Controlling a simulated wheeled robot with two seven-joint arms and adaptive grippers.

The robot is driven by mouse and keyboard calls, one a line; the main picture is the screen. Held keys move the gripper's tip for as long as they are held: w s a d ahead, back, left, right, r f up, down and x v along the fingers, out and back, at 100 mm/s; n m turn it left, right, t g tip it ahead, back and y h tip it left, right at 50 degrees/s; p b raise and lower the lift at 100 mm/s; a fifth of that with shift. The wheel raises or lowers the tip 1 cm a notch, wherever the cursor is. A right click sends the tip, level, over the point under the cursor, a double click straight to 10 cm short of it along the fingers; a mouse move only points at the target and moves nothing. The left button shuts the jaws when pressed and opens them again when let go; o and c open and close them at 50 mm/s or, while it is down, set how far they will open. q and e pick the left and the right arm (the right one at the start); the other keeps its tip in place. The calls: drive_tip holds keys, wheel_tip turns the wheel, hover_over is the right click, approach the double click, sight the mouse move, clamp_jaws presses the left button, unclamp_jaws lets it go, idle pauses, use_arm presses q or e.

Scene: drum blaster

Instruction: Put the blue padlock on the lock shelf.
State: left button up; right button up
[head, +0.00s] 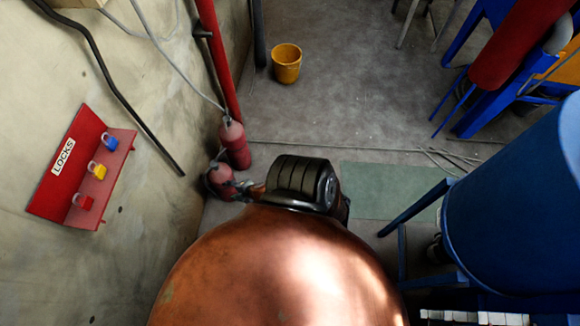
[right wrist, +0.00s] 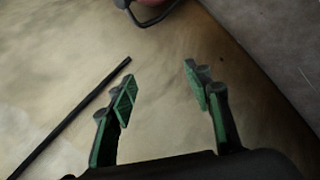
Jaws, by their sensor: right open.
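The blue padlock (head: 111,144) sits at the upper right end of the red lock shelf (head: 58,184), which is fixed to the wall at the left of the head view and has a white LOCKS label. A yellow padlock (head: 98,171) and a red padlock (head: 83,201) sit beside it in a row. In the right wrist view my right gripper (right wrist: 160,87) is open, with nothing between its green-padded fingers. No padlock shows in that view. I cannot clearly make out this gripper in the head view. My left gripper is not in view.
A large copper dome (head: 290,265) and a black ribbed part (head: 300,180) fill the lower middle. Red cylinders (head: 235,143) stand by the wall. A blue drum (head: 515,210) is at the right. A yellow bucket (head: 286,65) stands on open floor.

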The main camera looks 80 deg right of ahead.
drive_tip(key=s+a+f+m+g, duration=0.2)
drive_tip(key=s+a+f+m, duration=0.1)
drive_tip(key=s+f, duration=0.4)
drive_tip(key=s+a+f+m+g+y, duration=0.1)
drive_tip(key=s+a+f+m+g, duration=0.2)
drive_tip(key=s, duration=1.1)
drive_tip(key=s+a+f+m+g+y, duration=0.1)
drive_tip(key=s+a+f+m+g, duration=0.1)
drive_tip(key=s+a+f, duration=0.4)
drive_tip(key=s+f+m, duration=0.1)
drive_tip(key=s+f, duration=0.3)
drive_tip(key=f, duration=0.1)
drive_tip(key=shift+s+a+m+g, duration=0.25)
drive_tip(key=shift+m+g, duration=0.05)
drive_tip(key=shift+g, duration=0.1)
drive_tip(key=shift+f, duration=0.15)
